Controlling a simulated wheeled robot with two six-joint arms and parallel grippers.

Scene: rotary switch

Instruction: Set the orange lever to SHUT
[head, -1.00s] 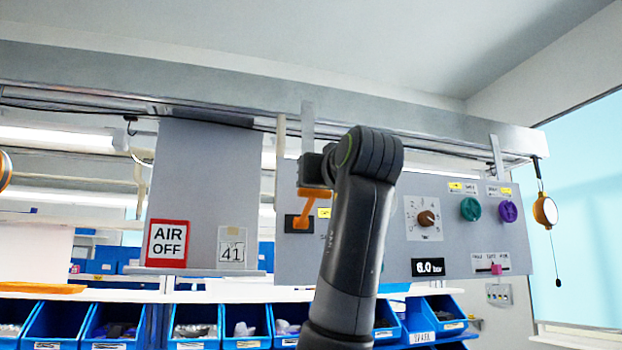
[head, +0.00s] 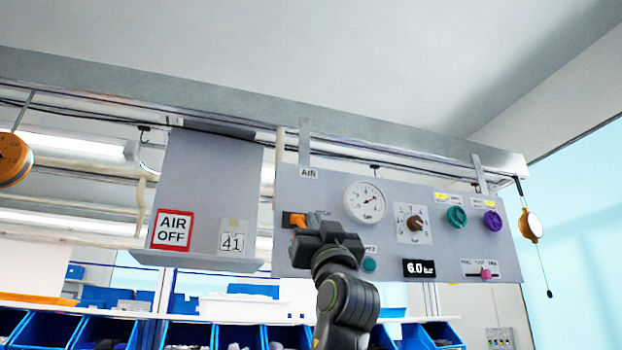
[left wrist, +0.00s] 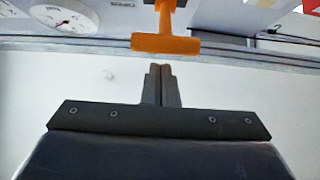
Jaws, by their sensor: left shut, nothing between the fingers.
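The orange lever (head: 298,220) is on the left part of the grey wall panel, on a black plate (head: 287,219). My left gripper (head: 318,240) is just below and right of it in the head view and hides part of the labels around it. In the left wrist view the lever (left wrist: 165,43) shows as a stem with an orange crossbar. The shut, empty fingertips of my left gripper (left wrist: 160,70) point at the crossbar, with a small gap in the picture. The lever's labels are not readable. My right gripper is not in view.
An AIR OFF sign (head: 172,230) hangs left. Blue bins stand below.

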